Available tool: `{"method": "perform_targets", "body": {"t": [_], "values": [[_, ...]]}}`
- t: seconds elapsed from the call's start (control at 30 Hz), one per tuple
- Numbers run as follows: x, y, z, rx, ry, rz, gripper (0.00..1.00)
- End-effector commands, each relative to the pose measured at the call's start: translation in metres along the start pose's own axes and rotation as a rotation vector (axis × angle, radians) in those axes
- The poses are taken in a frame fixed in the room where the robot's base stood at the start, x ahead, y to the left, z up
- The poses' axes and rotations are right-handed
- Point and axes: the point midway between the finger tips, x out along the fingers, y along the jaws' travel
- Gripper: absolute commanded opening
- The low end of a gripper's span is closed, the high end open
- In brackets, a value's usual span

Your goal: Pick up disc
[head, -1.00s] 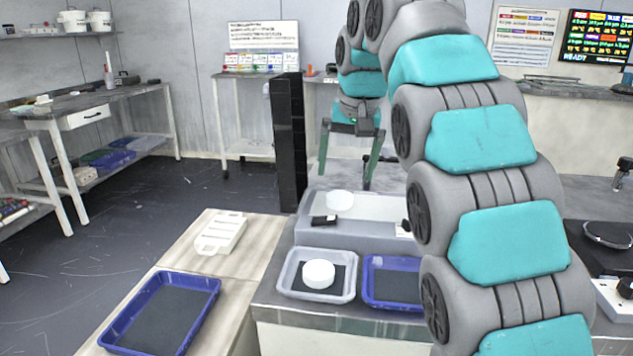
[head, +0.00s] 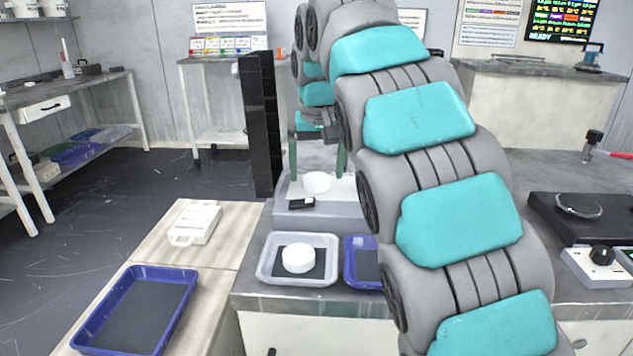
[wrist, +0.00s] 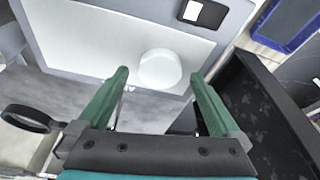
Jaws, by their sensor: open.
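A white round disc (head: 317,183) lies on the pale top of a grey block-like unit (head: 300,216). A second white disc (head: 298,258) sits on a dark pad in a clear tray (head: 268,273) in front of it. My gripper (head: 317,165) points down just above the first disc, its two green fingers apart and empty. In the wrist view that disc (wrist: 160,69) shows between and just beyond the fingertips of my gripper (wrist: 160,78). I cannot tell the exact height left between fingers and disc.
A blue tray (head: 352,262) stands beside the clear tray, partly hidden by my arm. A tall black column (head: 259,125) rises behind left. Another blue tray (head: 188,285) and a white holder (head: 195,223) lie at left.

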Motion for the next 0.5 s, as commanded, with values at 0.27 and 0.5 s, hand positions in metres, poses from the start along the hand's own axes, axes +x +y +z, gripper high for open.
{"method": "perform_targets", "body": {"t": [0.27,0.5], "values": [[0.0129,0.0,-0.0006,-0.001,0.003,-0.001,1.0],[0.0128,0.0,-0.0007,0.0,0.003,-0.001,0.84]]}}
